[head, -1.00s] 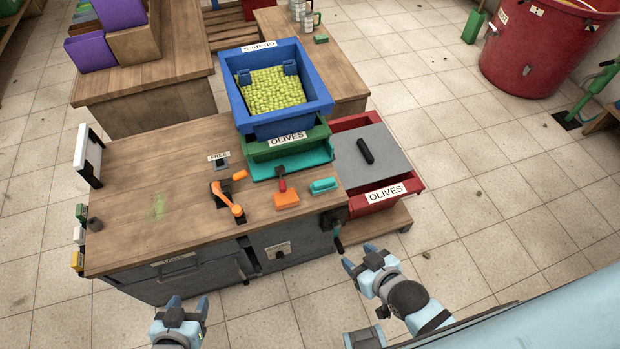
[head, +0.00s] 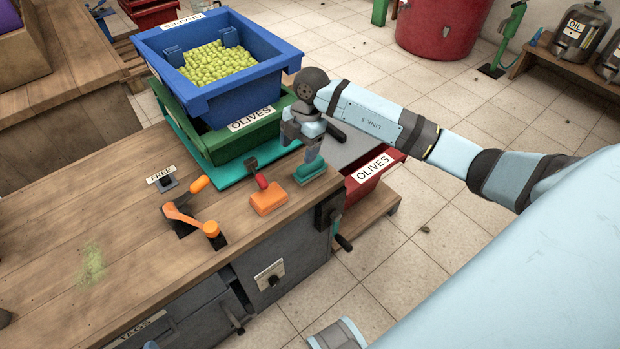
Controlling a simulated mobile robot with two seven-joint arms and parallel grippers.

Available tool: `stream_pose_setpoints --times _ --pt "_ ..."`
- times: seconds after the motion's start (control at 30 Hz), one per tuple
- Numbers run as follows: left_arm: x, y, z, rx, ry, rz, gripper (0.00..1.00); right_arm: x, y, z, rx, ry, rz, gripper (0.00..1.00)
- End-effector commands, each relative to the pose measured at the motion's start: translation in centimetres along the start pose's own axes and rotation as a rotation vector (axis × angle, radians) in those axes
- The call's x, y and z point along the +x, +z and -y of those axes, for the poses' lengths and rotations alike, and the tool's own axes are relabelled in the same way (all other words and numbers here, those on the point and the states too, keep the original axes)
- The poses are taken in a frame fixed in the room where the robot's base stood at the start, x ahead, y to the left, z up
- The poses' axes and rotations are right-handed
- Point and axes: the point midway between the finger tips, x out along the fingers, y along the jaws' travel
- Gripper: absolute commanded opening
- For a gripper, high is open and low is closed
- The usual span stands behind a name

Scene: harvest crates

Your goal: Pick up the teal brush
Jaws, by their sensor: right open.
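The teal brush (head: 310,171) lies near the right front corner of the wooden bench top, beside an orange block-shaped brush (head: 268,199). My right gripper (head: 313,154) points down at the teal brush from just above, jaws open. Of my left gripper, at most a small bluish tip shows at the bottom edge, left of centre.
A red crate (head: 385,172) stands beyond the bench's right side.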

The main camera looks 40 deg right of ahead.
Motion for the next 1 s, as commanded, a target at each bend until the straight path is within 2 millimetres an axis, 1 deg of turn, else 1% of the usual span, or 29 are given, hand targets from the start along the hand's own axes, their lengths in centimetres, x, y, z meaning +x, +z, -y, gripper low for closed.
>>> stream_pose_setpoints --times 0.03,0.1,0.17,0.2,0.27,0.4,0.5,0.63,0.77,0.87,1.0 --pt "0.4 0.9 0.0 -0.001 0.002 -0.005 0.58 -0.1 2.1 -0.3 0.054 -0.012 0.087 0.72" --pt "0.5 0.9 0.0 -0.002 0.005 -0.009 0.58 -1.0 3.9 -0.4 0.115 -0.025 0.170 0.72" --pt "0.5 0.8 -0.1 -0.003 0.007 -0.017 0.58 -1.2 4.8 -0.4 0.146 -0.032 0.209 0.72" --pt "0.6 0.6 -0.1 -0.004 0.010 -0.026 0.58 -0.9 5.1 -0.3 0.157 -0.034 0.222 0.72" --pt "0.6 0.2 -0.3 -0.005 0.016 -0.045 0.58 -0.1 5.4 -0.3 0.163 -0.036 0.228 0.72" --pt "0.8 -1.1 -0.9 -0.009 0.035 -0.107 0.58 2.8 6.0 -0.1 0.163 -0.037 0.226 0.72" --pt "0.9 -2.0 -1.2 -0.013 0.047 -0.149 0.58 4.6 6.3 0.0 0.161 -0.036 0.224 0.72" --pt "0.8 -2.9 -1.6 -0.018 0.060 -0.190 0.58 6.0 6.7 0.0 0.160 -0.035 0.224 0.72" --pt "0.8 -3.3 -1.8 -0.021 0.067 -0.207 0.58 6.7 6.8 0.0 0.160 -0.034 0.223 0.72" --pt "0.9 -3.6 -2.0 -0.026 0.077 -0.239 0.58 8.0 6.9 -0.1 0.159 -0.035 0.222 0.72" --pt "0.7 -5.7 -2.9 -0.036 0.111 -0.337 0.58 10.3 7.3 -0.2 0.159 -0.036 0.222 0.72"
